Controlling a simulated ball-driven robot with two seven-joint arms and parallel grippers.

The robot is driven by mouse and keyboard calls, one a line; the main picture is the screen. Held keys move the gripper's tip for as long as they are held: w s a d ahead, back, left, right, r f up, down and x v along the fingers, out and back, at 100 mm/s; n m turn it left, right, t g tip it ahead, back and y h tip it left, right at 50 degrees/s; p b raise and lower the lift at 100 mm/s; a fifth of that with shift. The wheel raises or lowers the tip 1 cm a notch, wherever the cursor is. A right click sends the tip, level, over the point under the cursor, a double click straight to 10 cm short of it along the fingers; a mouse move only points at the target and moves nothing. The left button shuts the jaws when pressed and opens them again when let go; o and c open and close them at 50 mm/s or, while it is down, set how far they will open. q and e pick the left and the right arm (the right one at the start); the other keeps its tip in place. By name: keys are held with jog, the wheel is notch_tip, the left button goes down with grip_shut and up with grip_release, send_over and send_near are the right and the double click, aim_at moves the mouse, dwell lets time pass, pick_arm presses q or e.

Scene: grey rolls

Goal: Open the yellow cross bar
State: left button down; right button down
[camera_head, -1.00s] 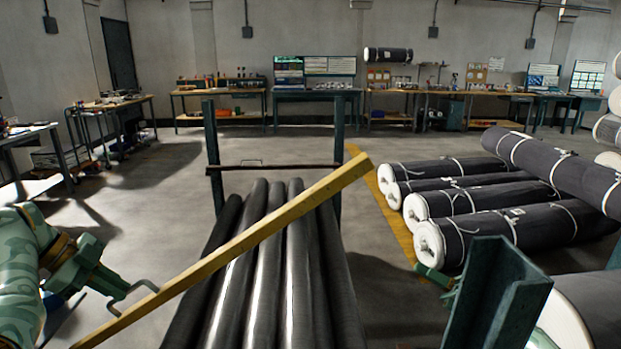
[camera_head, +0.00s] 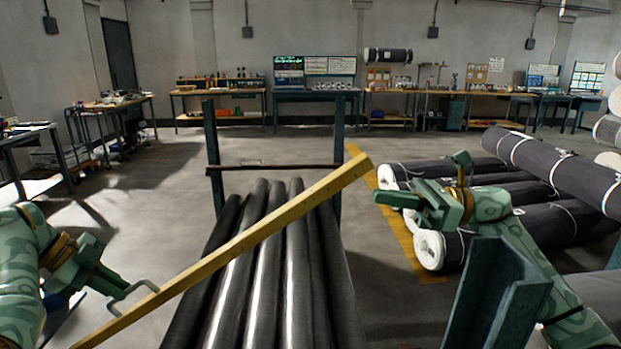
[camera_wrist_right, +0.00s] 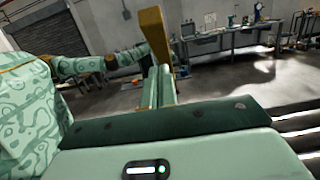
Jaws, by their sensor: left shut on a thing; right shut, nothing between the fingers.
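The yellow cross bar (camera_head: 240,240) slants over the dark rolls, its raised end near the middle and its lower end at bottom left. A grey metal handle (camera_head: 130,298) is on the bar's lower left part. My left gripper (camera_head: 118,289) is shut on this handle. My right gripper (camera_head: 382,197) is shut and empty, to the right of the bar's raised end. The right wrist view shows the shut fingers (camera_wrist_right: 158,88) with the bar's end (camera_wrist_right: 154,32) beyond them; I cannot tell the exact gap. My left arm (camera_wrist_right: 100,63) shows behind.
Several dark rolls (camera_head: 270,270) lie below the bar, between green posts (camera_head: 212,150). A green upright channel (camera_head: 497,290) stands at lower right, near my right arm. Wrapped rolls (camera_head: 560,165) are stacked on the right. Floor is open on the left.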

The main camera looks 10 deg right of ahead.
aim_at(368, 159)
pick_arm(q)
jog(key=shift+a+r, duration=0.1)
pick_arm(e)
jog(key=shift+w+a+r, duration=0.1)
jog(key=shift+a+r, duration=0.35)
jog(key=shift+r, duration=0.3)
jog(key=shift+w+a+r, duration=0.1)
jog(key=shift+a+r, duration=0.35)
jog(key=shift+r, duration=0.3)
jog(key=shift+h, duration=0.4)
jog(key=a+r, duration=0.1)
jog(key=r, duration=0.1)
jog(key=a+r, duration=0.1)
jog(key=r, duration=0.1)
jog(key=shift+w+a, duration=0.2)
jog(key=shift+a, duration=0.15)
pick_arm(q)
jog(key=shift+d+f, duration=0.3)
jog(key=shift+f, duration=0.1)
jog(key=c, duration=1.8)
grip_release()
jog(key=o, duration=0.3)
jog(key=shift+r, duration=0.1)
pick_arm(e)
jog(key=shift+w+d+f, duration=0.1)
